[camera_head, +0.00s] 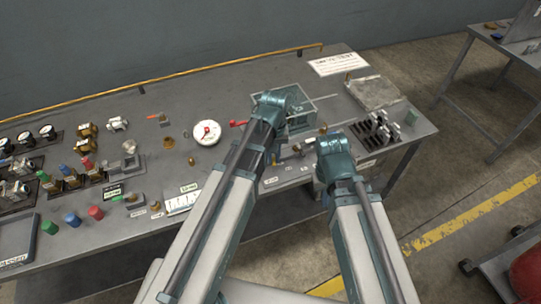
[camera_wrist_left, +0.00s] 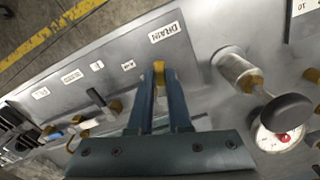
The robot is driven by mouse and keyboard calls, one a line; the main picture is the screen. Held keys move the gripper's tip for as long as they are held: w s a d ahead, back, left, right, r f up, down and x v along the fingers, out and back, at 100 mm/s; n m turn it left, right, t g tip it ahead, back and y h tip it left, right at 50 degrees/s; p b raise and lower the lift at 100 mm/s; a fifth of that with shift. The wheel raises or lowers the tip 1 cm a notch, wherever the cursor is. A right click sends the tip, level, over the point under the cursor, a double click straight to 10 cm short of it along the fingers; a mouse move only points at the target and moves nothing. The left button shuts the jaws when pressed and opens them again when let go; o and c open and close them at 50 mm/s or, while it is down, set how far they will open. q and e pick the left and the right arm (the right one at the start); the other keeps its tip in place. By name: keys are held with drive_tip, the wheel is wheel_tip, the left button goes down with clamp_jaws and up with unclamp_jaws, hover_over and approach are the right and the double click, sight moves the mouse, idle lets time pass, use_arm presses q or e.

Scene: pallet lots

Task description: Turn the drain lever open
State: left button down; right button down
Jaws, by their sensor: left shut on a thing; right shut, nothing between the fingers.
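In the left wrist view, my left gripper (camera_wrist_left: 159,82) is shut on a yellow-orange lever handle (camera_wrist_left: 159,70), just below the white DRAIN label (camera_wrist_left: 165,33). Only the handle's end shows between the two blue fingers; the rest of the lever is hidden by them. In the head view, my left arm reaches over the bench and hides the lever. My right gripper (camera_head: 330,150) is at the bench's front edge, right of the left one; it is shut and empty, its fingers mostly hidden behind its wrist.
In the left wrist view, a metal cylinder (camera_wrist_left: 237,70) and a black knob (camera_wrist_left: 287,113) stand right of the fingers, by a round gauge (camera_wrist_left: 268,143). In the head view, a clear-walled tank (camera_head: 304,108) stands behind my left wrist. A black rack (camera_head: 372,134) lies to the right.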

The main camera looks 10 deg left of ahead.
use_arm(q)
drive_tip(key=shift+w+d+n, duration=0.15)
drive_tip(key=shift+d+n, duration=0.15)
drive_tip(key=shift+n, duration=0.6)
drive_tip(key=shift+w+d+n, duration=0.15)
drive_tip(key=shift+d+n, duration=0.1)
drive_tip(key=shift+n, duration=0.65)
drive_tip(key=c, duration=0.8)
unclamp_jaws()
drive_tip(key=shift+c, duration=0.2)
wheel_tip(320, 180, up, 14)
drive_tip(key=p, duration=1.4)
drive_tip(key=shift+f, duration=0.15)
